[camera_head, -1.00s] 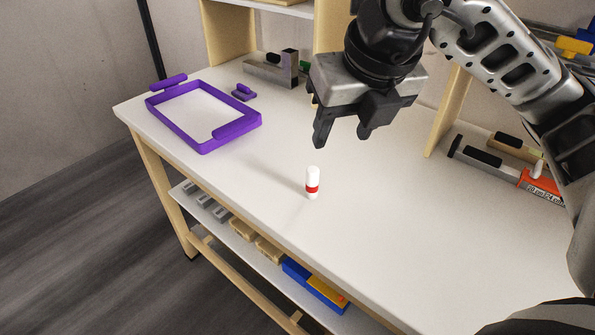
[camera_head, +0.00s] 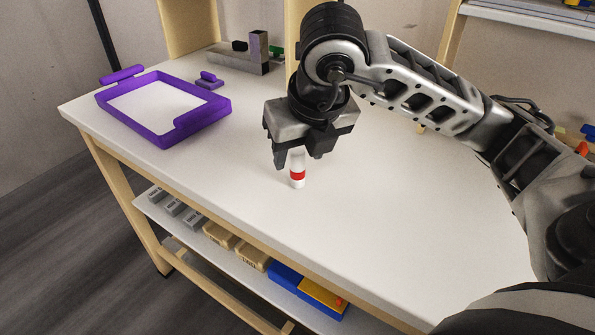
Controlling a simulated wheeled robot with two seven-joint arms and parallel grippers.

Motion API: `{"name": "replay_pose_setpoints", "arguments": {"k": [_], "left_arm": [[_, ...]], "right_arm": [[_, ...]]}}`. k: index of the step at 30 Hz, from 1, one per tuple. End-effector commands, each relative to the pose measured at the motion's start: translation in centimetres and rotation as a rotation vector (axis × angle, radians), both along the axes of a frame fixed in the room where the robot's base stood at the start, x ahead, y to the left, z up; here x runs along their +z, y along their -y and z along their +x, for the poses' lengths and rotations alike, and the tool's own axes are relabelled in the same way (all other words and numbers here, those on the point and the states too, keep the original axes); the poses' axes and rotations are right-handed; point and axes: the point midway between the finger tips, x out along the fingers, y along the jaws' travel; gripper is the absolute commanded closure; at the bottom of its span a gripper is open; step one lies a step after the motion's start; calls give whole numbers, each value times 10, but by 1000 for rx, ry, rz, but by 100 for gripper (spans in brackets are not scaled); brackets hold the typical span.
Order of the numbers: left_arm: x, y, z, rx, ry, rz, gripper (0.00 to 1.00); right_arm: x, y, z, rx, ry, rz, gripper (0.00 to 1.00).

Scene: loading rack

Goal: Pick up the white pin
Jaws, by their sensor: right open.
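The white pin (camera_head: 297,174) is a small upright cylinder with a red band, standing on the white tabletop near its front edge. My right gripper (camera_head: 297,163) points down at the pin, with its fingers open. The fingertips appear around or just behind the pin's upper part; the exact depth between them is hard to tell. The pin's top is partly overlapped by the gripper. My left gripper is not in view.
A purple frame tray (camera_head: 163,136) lies on the table at the left, with a small purple piece (camera_head: 209,80) beside it. A grey metal block (camera_head: 240,62) stands at the back. The tabletop right of the pin is clear.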

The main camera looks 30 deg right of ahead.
Motion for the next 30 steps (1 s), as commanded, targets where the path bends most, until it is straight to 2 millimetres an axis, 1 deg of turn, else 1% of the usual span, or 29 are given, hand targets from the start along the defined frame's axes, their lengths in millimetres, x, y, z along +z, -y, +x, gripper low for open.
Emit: {"name": "replay_pose_setpoints", "arguments": {"k": [1, 8, 13, 16, 19, 25, 26, 27, 29, 30], "left_arm": [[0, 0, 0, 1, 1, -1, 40], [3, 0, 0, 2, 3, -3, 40], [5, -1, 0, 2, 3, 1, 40], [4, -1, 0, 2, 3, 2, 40], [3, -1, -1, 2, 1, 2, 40], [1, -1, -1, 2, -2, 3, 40], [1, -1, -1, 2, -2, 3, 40], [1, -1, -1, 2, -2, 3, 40], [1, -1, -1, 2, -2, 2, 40], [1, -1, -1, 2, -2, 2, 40]], "right_arm": [[-6, 1, 2, 0, -1, -1, 52], [-19, 5, 9, -3, -2, -1, 52], [-39, 14, 23, -3, -3, -2, 52], [-51, 13, 28, 0, -2, -1, 52], [-56, 14, 30, 1, 0, 0, 52], [-57, 14, 31, 1, 1, -1, 52], [-57, 14, 31, 1, 1, -1, 55], [-57, 14, 31, 1, 1, -1, 66], [-57, 14, 31, 1, 1, -1, 83], [-56, 14, 31, 1, 1, -1, 94]]}}
